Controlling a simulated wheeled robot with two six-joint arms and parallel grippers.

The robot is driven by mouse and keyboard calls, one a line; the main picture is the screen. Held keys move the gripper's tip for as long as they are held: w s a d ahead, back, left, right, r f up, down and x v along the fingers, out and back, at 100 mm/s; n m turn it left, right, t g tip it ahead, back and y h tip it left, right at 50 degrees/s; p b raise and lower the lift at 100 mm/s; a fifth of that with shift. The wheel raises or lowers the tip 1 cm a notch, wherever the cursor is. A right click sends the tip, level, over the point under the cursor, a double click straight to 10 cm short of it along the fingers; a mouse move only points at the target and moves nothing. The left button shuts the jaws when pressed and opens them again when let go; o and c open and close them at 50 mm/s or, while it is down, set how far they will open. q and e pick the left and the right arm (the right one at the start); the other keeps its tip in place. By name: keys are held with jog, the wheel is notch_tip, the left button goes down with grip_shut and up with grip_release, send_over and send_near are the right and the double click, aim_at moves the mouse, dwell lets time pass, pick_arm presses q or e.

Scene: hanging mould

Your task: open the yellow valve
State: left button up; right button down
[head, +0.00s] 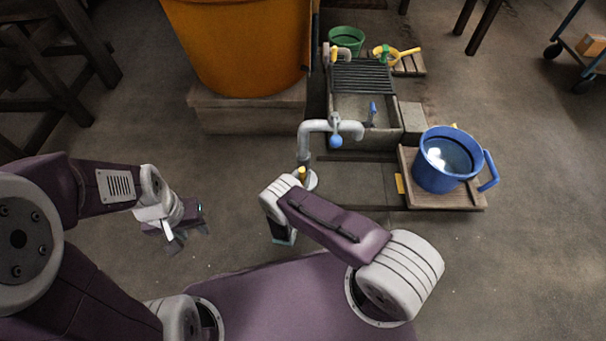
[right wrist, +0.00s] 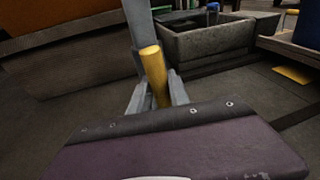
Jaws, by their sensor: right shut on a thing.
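The yellow valve handle (right wrist: 153,68) is a short yellow bar in front of a grey pipe (right wrist: 137,25) in the right wrist view. My right gripper (right wrist: 158,88) has one finger on each side of it and is shut on it. In the head view the yellow handle (head: 302,172) shows low on the grey pipe (head: 305,145), just beyond my right wrist, which hides the right fingers. My left gripper (head: 188,237) hangs over bare floor at the left, its fingers apart and empty.
The pipe's spout carries a blue ball-like part (head: 336,142) near a stone basin (head: 350,106). A blue bucket (head: 436,178) stands on a wooden board at right. A large orange tub (head: 240,45) rests on a block (head: 250,115). Floor around my left gripper is clear.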

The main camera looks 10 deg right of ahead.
pick_arm(q)
jog(key=shift+r, duration=0.4)
pick_arm(e)
jog(key=shift+m, duration=0.4)
jog(key=c, duration=1.3)
grip_release()
jog(key=shift+o, duration=0.2)
